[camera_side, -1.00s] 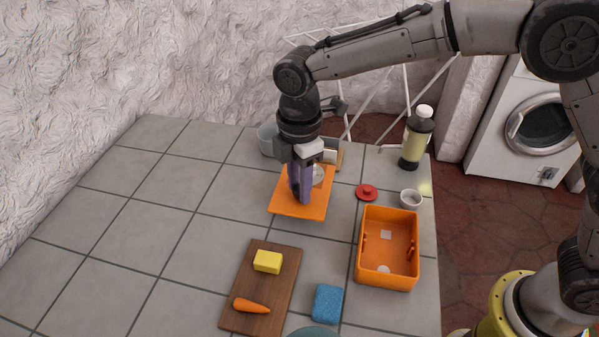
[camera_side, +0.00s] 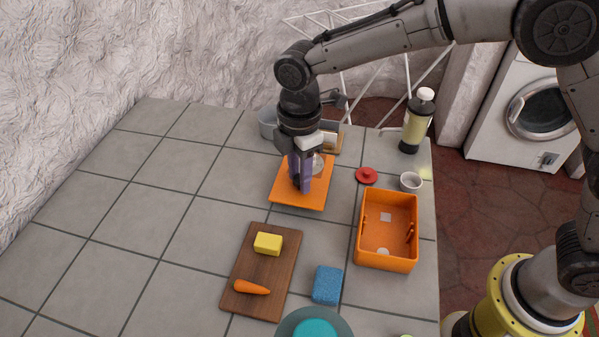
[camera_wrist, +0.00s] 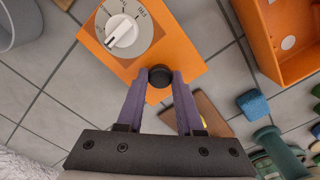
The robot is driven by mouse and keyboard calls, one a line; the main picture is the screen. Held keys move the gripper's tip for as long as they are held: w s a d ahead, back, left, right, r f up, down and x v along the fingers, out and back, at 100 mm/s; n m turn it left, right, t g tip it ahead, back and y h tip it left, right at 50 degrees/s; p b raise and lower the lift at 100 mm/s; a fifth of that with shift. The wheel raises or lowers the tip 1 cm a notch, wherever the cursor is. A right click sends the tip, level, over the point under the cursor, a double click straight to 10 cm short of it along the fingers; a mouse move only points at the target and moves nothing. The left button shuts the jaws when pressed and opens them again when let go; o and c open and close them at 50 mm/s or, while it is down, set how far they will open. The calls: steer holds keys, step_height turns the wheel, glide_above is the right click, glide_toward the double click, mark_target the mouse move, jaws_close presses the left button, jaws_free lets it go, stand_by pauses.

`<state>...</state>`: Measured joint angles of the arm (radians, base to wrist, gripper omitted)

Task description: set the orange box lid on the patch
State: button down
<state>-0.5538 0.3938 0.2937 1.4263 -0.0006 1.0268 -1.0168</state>
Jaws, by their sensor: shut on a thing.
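My gripper (camera_side: 299,187) points down with its purple fingers shut on the black knob (camera_wrist: 160,75) of the orange box lid (camera_side: 313,202). The lid is a flat orange plate, roughly level, low over the counter left of the box; I cannot tell whether it touches. In the wrist view the lid (camera_wrist: 185,50) carries a round grey-and-white dial (camera_wrist: 122,30) beside my gripper (camera_wrist: 159,84). The open orange box (camera_side: 390,262) has a pale square (camera_side: 386,217) and a pale disc (camera_side: 383,252) inside. I cannot identify the patch for certain; it may be hidden under the lid.
A wooden board (camera_side: 246,305) with a yellow block (camera_side: 268,243) and carrot (camera_side: 252,287) lies in front, beside a blue sponge (camera_side: 327,285). A red disc (camera_side: 366,175), white cup (camera_side: 411,182), bottle (camera_side: 416,128) and grey pot (camera_side: 268,122) stand farther back. The left counter is clear.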

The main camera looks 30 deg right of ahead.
steer(key=shift+f, duration=0.95)
stand_by(1.6)
steer(key=shift+c, duration=2.4)
jaws_free()
steer(key=shift+r, duration=3.5)
